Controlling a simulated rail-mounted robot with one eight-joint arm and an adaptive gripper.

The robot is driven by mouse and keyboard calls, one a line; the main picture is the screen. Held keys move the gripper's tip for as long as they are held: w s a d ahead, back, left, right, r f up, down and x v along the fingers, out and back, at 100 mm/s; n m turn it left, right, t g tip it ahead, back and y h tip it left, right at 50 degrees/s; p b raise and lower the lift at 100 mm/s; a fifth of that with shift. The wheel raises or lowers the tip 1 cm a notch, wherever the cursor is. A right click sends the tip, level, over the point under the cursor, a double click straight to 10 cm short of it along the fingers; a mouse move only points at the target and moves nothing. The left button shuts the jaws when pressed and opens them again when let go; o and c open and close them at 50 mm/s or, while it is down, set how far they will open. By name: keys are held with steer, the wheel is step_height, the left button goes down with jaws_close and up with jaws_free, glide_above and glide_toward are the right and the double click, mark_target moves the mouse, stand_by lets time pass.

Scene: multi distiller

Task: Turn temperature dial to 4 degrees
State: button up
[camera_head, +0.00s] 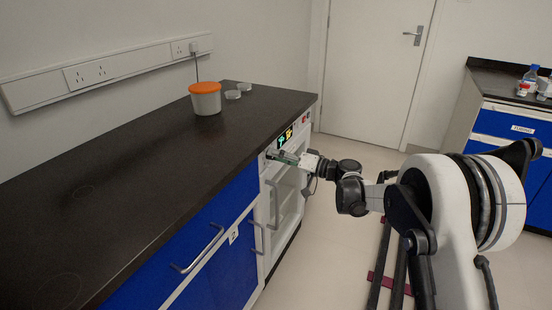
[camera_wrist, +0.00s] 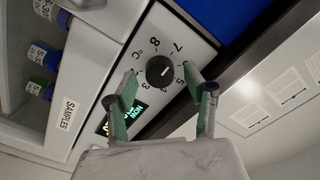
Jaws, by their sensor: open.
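The temperature dial (camera_wrist: 160,71) is a round black knob on a light panel in the wrist view. Printed numbers 3, 5, 7 and 8 and a °C mark show around it; the place of the 4 is hidden or unclear. A small white mark shows on the knob, but its exact reading is hard to tell. My gripper (camera_wrist: 160,84) is open, with one green-padded finger on each side of the knob. I cannot tell whether the fingers touch it. In the head view my gripper (camera_head: 287,157) is at the appliance's front panel, hiding the dial.
A lit display (camera_wrist: 124,116) sits beside the dial. Capped sample bottles (camera_wrist: 40,54) stand behind the door labelled SAMPLES. In the head view, the black countertop (camera_head: 130,165) lies above the panel, with an orange-lidded tub (camera_head: 207,103) on it.

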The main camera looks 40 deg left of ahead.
steer(key=shift+s+a, duration=0.1)
steer(key=shift+a, duration=0.25)
steer(key=shift+c, duration=0.3)
steer(key=c, duration=1.1)
steer(key=shift+o, duration=0.2)
steer(key=shift+m, duration=0.3)
steer(key=shift+s+f+m, duration=0.1)
steer(key=shift+m, duration=6.4)
steer(key=shift+f+m, duration=0.1)
steer(key=shift+m, duration=6.4)
